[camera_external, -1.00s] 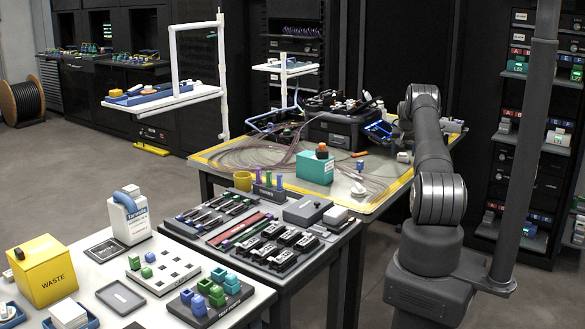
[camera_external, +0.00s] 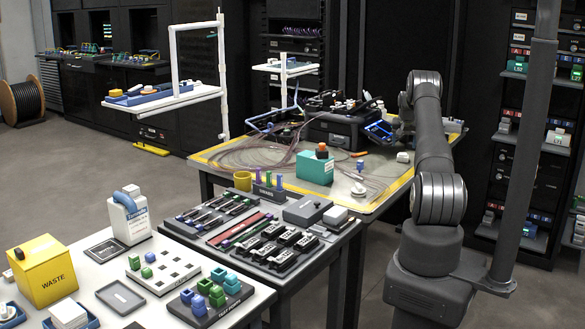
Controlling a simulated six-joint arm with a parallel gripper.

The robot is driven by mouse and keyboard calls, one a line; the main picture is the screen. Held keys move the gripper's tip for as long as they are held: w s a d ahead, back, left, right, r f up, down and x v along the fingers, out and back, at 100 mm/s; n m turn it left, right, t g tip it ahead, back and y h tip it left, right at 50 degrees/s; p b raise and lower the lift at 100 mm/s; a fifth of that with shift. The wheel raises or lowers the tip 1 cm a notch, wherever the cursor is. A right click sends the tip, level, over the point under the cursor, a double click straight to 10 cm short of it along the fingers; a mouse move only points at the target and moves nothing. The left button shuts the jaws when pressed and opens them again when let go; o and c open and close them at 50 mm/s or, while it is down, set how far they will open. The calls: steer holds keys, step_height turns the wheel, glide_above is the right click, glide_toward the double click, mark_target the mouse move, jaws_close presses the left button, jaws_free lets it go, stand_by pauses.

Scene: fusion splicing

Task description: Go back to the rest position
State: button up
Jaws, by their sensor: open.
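My arm stands at the right of the picture, its dark upper link rising and leaning away from the camera to a raised elbow. The part beyond the elbow is mostly hidden behind that link, and my gripper cannot be made out. The elbow is above the far right part of the yellow-edged work table (camera_external: 222,151).
A dark case (camera_external: 333,130) and a teal box (camera_external: 314,168) stand on the work table, with loose fibre loops around them. Nearer are a tool tray (camera_external: 268,250), a yellow waste bin (camera_external: 44,270) and a white bottle (camera_external: 128,218). A grey post rises right of my arm.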

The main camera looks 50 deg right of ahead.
steer(key=x, duration=0.6)
steer(key=shift+d+f, duration=0.15)
steer(key=shift+f, duration=0.15)
steer(key=r, duration=0.5)
steer(key=shift+s, duration=0.2)
steer(key=s+r, duration=0.6)
steer(key=s, duration=0.5)
steer(key=w+a+f+m+g, duration=0.1)
steer(key=w+a+m, duration=0.2)
steer(key=w+a, duration=0.6)
steer(key=w+a+m+g, duration=0.1)
steer(key=w+a+m, duration=0.1)
steer(key=w+a, duration=0.8)
steer(key=w, duration=0.8)
steer(key=shift+w+a+f+m, duration=0.15)
steer(key=shift+w+f+m, duration=0.2)
steer(key=shift+f+m, duration=0.05)
steer(key=n+t, duration=0.1)
steer(key=n, duration=0.3)
glide_toward(403, 154)
steer(key=a+r, duration=0.2)
steer(key=a, duration=0.1)
steer(key=shift+a, duration=0.1)
